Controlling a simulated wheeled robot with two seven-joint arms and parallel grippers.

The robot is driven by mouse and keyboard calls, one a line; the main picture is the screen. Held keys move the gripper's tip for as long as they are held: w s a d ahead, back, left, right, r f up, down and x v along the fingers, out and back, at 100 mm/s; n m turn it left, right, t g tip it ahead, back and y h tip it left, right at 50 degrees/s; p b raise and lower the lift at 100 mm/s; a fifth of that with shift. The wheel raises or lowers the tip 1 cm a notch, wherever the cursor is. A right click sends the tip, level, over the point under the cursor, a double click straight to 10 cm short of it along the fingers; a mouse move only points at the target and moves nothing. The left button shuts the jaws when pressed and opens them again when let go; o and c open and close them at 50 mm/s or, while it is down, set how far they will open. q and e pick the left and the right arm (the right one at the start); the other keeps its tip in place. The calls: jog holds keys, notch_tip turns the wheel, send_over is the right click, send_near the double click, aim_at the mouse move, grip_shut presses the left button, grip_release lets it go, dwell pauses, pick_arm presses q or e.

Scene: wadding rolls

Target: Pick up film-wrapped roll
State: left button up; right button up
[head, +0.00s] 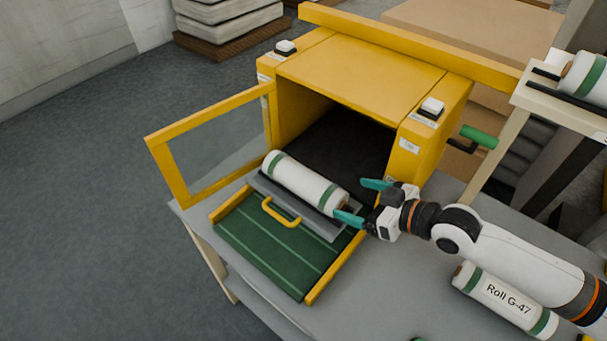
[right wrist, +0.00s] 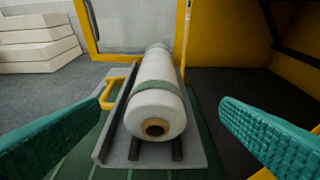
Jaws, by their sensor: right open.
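A white film-wrapped roll (head: 303,181) with green bands lies on its side on a grey cradle tray (head: 327,229) at the mouth of the yellow machine. In the right wrist view the roll (right wrist: 158,95) lies lengthwise, its brown core end facing me, on dark rails of the tray (right wrist: 108,145). My right gripper (head: 362,202) is open at the roll's right end. Its teal fingers (right wrist: 160,140) stand wide apart, to either side of the roll and clear of it. My left gripper is not in view.
The yellow machine (head: 350,72) has an open glazed door (head: 218,140) at left. Another roll, marked G-47 (head: 506,299), lies on the grey table under my right arm. A further roll (head: 584,78) rests on a stand at right.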

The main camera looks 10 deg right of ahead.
aim_at(342, 194)
jog(key=x, duration=0.3)
jog(key=shift+w+a+f+p, duration=0.1)
jog(key=shift+w+a+p, duration=0.1)
jog(key=shift+w+p, duration=0.1)
jog(key=shift+w+a+f, duration=0.2)
jog(key=shift+w+a, duration=0.1)
jog(key=shift+a, duration=0.1)
jog(key=p+x, duration=0.1)
jog(key=x, duration=0.2)
jog(key=shift+a+f+p, duration=0.15)
jog(key=shift+a+p, duration=0.2)
jog(key=shift+p, duration=0.05)
jog(key=shift+w+a+f, duration=0.3)
jog(key=shift+s+d, duration=0.1)
jog(key=c, duration=1.2)
